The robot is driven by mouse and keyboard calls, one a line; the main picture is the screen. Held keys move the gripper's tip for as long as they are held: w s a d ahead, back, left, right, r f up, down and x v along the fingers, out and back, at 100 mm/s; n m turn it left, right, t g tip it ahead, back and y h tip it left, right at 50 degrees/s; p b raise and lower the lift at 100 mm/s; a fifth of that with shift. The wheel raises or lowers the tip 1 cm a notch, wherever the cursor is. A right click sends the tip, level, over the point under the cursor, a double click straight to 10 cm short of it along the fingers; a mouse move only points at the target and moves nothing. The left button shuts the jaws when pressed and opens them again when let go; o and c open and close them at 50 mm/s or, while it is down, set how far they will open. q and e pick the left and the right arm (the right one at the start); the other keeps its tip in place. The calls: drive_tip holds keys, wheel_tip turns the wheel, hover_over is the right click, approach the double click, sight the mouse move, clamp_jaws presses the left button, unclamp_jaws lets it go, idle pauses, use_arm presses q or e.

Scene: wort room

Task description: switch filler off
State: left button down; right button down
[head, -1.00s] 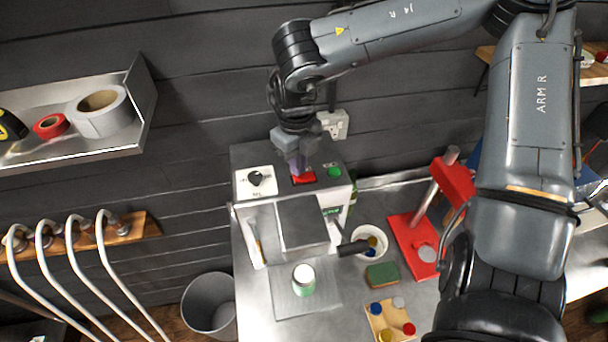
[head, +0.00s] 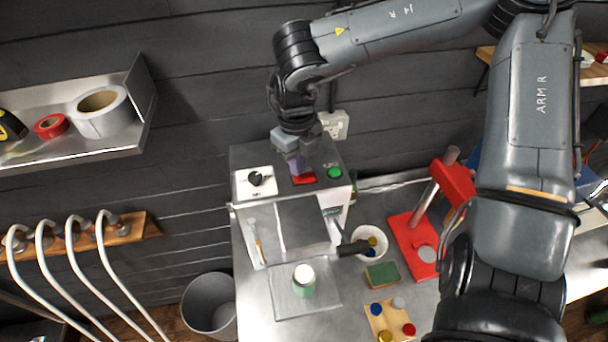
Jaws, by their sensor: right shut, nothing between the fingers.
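The filler (head: 240,156) is a grey box on the steel bench. Its top carries a black dial (head: 257,178) on a white plate, a red switch (head: 304,179) and a green button (head: 334,173). My right gripper (head: 298,168) is shut and empty, pointing down at the red switch. Its fingertips are at or just above the switch and hide part of it; I cannot tell whether they touch. A green bottle with a white top (head: 304,279) stands in front of the filler. My left gripper is not in view.
A white pot (head: 371,241), a green sponge (head: 382,275), a wooden block with coloured caps (head: 391,319) and a red capper (head: 408,240) stand right of the filler. A grey bin (head: 210,304) is at left below. A socket (head: 335,125) is on the wall behind.

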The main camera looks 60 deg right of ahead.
drive_tip(key=shift+f, duration=0.2)
idle(0.7)
drive_tip(key=shift+f+b, duration=0.65)
drive_tip(key=shift+f, duration=0.05)
idle(0.3)
drive_tip(key=shift+r, duration=0.1)
drive_tip(key=shift+r+p, duration=0.5)
drive_tip(key=shift+p, duration=0.05)
wheel_tip(320, 180, up, 6)
drive_tip(key=p, duration=0.4)
drive_tip(key=shift+f+p, duration=0.15)
drive_tip(key=shift+p, duration=0.15)
